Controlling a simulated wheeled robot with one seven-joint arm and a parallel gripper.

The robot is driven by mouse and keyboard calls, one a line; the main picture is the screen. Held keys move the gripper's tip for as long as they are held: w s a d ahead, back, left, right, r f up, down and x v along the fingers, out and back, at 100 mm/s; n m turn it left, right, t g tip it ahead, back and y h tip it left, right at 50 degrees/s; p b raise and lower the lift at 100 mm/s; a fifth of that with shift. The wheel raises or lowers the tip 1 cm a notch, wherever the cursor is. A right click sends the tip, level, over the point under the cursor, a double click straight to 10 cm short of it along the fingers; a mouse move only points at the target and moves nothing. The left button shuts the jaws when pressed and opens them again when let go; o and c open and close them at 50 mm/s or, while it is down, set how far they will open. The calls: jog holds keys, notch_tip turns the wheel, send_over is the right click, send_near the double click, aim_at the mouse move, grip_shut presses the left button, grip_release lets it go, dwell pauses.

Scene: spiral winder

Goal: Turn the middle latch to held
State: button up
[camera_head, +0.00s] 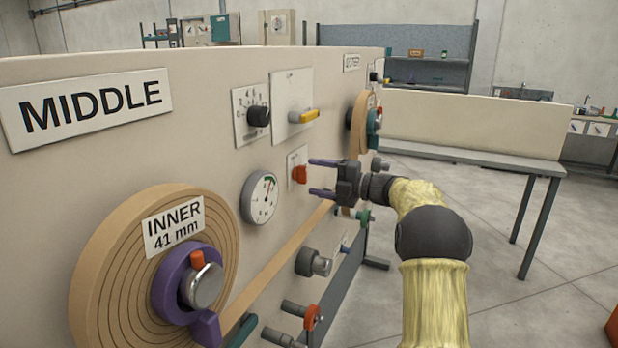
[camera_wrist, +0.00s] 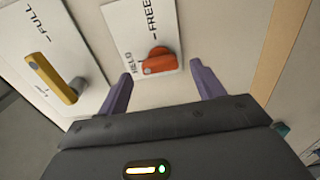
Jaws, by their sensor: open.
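The middle latch is an orange knob (camera_head: 299,174) on a small white plate on the upright panel, below the yellow lever. In the wrist view the orange knob (camera_wrist: 160,62) sits on a plate marked HELD and FREE, with HELD printed close beside it. I cannot tell surely which mark it points to. My gripper (camera_head: 313,177) has its two purple fingers apart and aimed at the panel. In the wrist view the gripper (camera_wrist: 161,70) has one finger either side of the knob in the picture, apart from it, with nothing held.
A yellow lever (camera_head: 305,116) on a white plate and a black knob (camera_head: 258,116) are above. A dial gauge (camera_head: 260,197) is to the left, and the inner roll (camera_head: 120,260) further left. A tan strip (camera_head: 285,252) runs below. Open floor lies right of my arm.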

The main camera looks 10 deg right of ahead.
jog(key=v, duration=1.4)
jog(key=shift+r, duration=0.1)
